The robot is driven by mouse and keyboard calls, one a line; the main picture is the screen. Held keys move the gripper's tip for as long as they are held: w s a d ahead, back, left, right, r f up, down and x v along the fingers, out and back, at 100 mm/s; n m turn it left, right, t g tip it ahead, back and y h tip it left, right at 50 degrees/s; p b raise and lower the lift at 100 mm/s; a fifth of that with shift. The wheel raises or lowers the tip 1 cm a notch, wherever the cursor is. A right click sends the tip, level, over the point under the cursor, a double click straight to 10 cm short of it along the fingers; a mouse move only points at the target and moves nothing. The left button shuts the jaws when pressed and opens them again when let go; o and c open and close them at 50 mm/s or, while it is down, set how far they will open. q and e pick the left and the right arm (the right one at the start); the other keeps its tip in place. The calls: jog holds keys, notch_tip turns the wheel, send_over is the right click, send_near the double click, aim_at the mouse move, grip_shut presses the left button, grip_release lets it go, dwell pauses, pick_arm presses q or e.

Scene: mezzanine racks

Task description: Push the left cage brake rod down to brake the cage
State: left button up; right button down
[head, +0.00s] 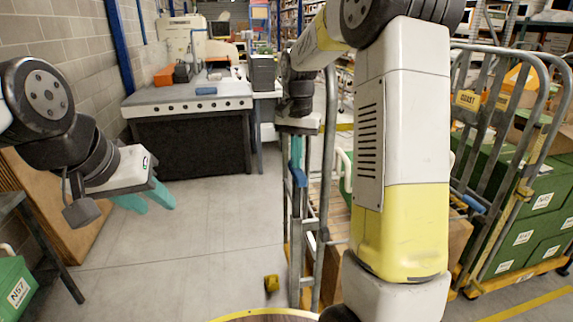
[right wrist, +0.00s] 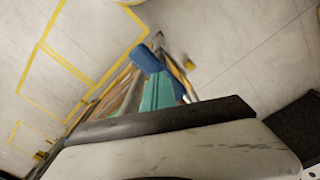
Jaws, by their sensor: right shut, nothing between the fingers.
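The left cage (head: 331,130) is a grey tube-frame roll cage, partly hidden behind my right arm. Its brake rod has a blue end (head: 298,175) on the near left upright, and this also shows in the right wrist view (right wrist: 146,58). My right gripper (head: 297,152) is shut and empty, teal fingers pointing down right at the blue end. In the right wrist view the fingers (right wrist: 158,92) overlap the blue end's edge; I cannot tell whether they touch. My left gripper (head: 150,202) is open and empty at the left, away from the cage.
The right cage (head: 542,95) holds green crates (head: 538,203) and has its own blue rod end (head: 474,204). A workbench (head: 190,95) stands at the back left. A small yellow block (head: 271,283) lies on the floor by the left cage. The floor (head: 190,260) at centre left is clear.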

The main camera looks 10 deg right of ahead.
aim_at(297, 176)
jog(key=shift+f, duration=2.8)
jog(key=shift+r, duration=3.6)
